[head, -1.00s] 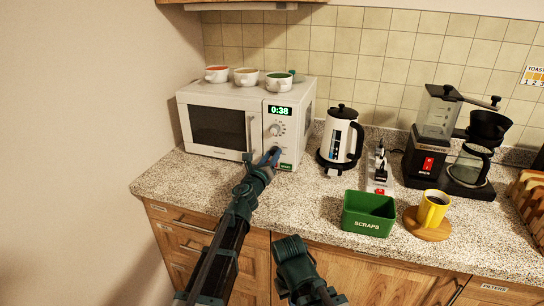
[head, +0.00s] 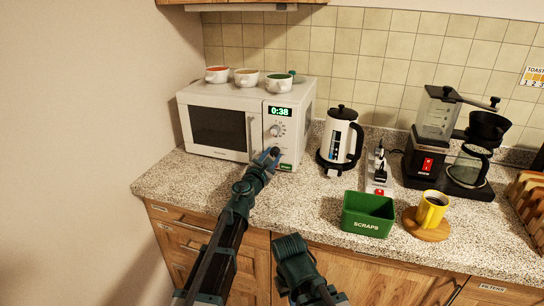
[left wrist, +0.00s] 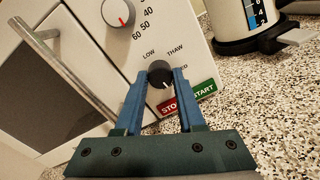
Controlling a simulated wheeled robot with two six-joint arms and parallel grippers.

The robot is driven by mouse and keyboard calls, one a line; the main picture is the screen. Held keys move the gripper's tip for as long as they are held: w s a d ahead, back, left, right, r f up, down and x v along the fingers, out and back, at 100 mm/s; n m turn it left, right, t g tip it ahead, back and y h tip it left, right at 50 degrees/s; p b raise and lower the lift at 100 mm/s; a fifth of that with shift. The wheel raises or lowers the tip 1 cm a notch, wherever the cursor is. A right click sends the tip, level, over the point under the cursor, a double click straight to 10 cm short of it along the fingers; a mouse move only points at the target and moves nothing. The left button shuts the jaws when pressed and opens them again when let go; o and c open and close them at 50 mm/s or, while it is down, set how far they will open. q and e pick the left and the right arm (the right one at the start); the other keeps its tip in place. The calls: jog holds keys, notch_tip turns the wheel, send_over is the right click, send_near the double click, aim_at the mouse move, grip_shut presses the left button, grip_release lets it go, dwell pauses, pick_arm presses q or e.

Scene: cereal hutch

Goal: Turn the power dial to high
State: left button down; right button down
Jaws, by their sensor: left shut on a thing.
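The microwave (head: 222,125) stands at the back left of the counter, its display reading 0:38. The power dial (left wrist: 159,74) is a dark round knob low on its control panel, with LOW and THAW printed above it and a partly hidden label at its right. A small pale mark shows on the knob's lower edge in the left wrist view. My left gripper (head: 268,155) is shut on the power dial, one blue finger on each side of it in the left wrist view (left wrist: 158,80). Of my right arm only links show at the bottom of the head view.
A timer knob (left wrist: 117,12) is above the dial, and red STOP and green START buttons (left wrist: 203,90) lie below it. The door handle (left wrist: 62,66) runs left of the panel. Cups (head: 247,77) stand on top. A kettle (head: 341,138) and a scraps bin (head: 368,213) are to the right.

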pick_arm(q)
jog(key=shift+s+m, duration=0.1)
jog(key=shift+m, duration=0.9)
jog(key=c, duration=0.5)
grip_release()
jog(key=v, duration=1.3)
jog(key=shift+s+a, duration=0.2)
jog(key=shift+s, duration=0.2)
